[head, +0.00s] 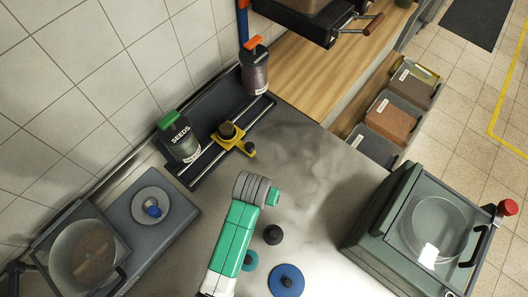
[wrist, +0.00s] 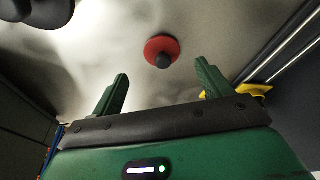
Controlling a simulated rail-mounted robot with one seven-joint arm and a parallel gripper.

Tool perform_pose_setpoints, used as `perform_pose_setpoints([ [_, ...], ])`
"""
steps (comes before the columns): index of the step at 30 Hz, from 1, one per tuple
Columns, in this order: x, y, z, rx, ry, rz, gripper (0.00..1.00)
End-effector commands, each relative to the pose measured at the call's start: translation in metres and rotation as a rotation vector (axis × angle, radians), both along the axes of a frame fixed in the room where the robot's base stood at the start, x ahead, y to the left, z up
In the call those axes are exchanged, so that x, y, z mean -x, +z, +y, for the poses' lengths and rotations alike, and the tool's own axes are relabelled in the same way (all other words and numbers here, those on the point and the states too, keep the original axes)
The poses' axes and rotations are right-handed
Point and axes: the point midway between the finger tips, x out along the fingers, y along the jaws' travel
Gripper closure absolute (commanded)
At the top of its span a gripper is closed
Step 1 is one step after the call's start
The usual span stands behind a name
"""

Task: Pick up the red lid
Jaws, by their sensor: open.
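The red lid (wrist: 155,46), a round disc with a dark knob, lies on the steel worktop in the wrist view. It is ahead of my gripper (wrist: 163,84), roughly centred between the two green fingers and beyond their tips. The fingers are spread wide with nothing between them. In the head view I cannot make out the red lid; my green and white arm covers part of the worktop there, and my fingers are not clearly visible.
A blue lid (head: 286,281), a teal lid (head: 250,261) and a dark knobbed piece (head: 272,235) lie near my arm. A rail rack holds a SEEDS jar (head: 184,146), a purple jar (head: 255,76) and a yellow clamp (head: 231,138). A dark green box (head: 375,225) stands right.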

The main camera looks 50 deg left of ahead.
Motion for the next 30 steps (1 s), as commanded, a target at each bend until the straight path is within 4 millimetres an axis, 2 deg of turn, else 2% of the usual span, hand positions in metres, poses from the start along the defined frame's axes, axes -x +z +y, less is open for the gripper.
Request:
perform_pose_setpoints([
  [5, -0.003, -0.010, 0.003, -0.001, 0.001, -0.002, 0.22],
  [12, -0.010, -0.049, 0.012, -0.002, -0.001, -0.002, 0.22],
  [20, -0.012, -0.055, 0.012, -0.002, -0.001, -0.003, 0.22],
  [23, -0.012, -0.055, 0.012, -0.002, -0.001, -0.003, 0.38],
  [27, -0.011, -0.054, 0.012, -0.002, -0.001, -0.003, 0.65],
  [28, -0.012, -0.054, 0.012, -0.002, -0.001, -0.003, 0.69],
  [30, -0.011, -0.054, 0.012, -0.002, -0.001, -0.003, 0.70],
])
